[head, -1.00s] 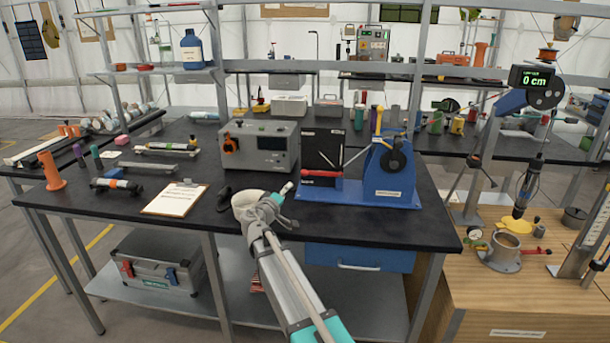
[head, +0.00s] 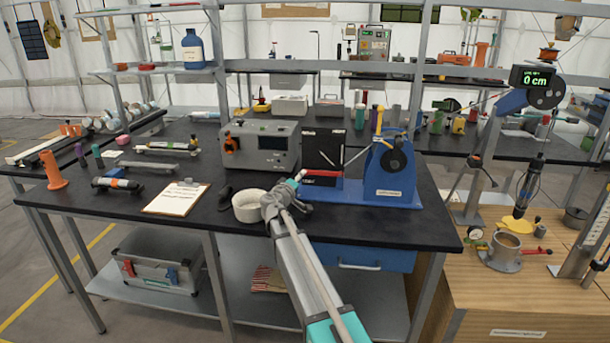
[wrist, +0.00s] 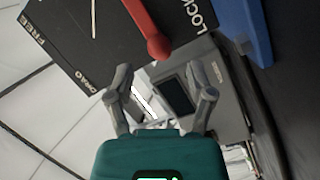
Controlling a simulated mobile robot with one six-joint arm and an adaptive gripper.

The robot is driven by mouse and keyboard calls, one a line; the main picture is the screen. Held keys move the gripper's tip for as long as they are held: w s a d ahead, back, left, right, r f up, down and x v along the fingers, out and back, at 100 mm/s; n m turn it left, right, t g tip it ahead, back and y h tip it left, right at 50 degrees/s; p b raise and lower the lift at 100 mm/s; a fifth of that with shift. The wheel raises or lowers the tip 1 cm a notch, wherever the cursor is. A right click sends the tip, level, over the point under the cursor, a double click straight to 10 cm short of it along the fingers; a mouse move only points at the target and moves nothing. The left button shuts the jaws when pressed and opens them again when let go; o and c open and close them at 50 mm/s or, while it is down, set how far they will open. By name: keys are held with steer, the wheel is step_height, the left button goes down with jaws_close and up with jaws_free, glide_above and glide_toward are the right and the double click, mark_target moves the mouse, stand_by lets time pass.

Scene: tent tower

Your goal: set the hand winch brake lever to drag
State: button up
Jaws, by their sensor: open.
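The hand winch (head: 390,175) stands on a blue base on the black bench in the head view. Its black brake panel (head: 322,152) faces me, with the red brake lever (head: 322,173) low across it. In the wrist view the red lever (wrist: 145,28) ends in a round knob over the panel (wrist: 75,45), which is marked FREE, DRAG and LOCK. The knob lies between the DRAG and LOCK words. My gripper (wrist: 165,86) is open and empty, its fingertips just short of the knob and apart from it. In the head view my gripper (head: 290,195) is left of and below the lever.
A grey instrument box (head: 262,145) stands left of the panel. A white ring-shaped object (head: 248,206) and a clipboard (head: 176,200) lie on the bench near my arm. A wooden cabinet (head: 530,300) stands at the right. The bench front right of my arm is clear.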

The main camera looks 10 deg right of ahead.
mark_target(322, 174)
steer(key=shift+x, duration=2.25)
jaws_close()
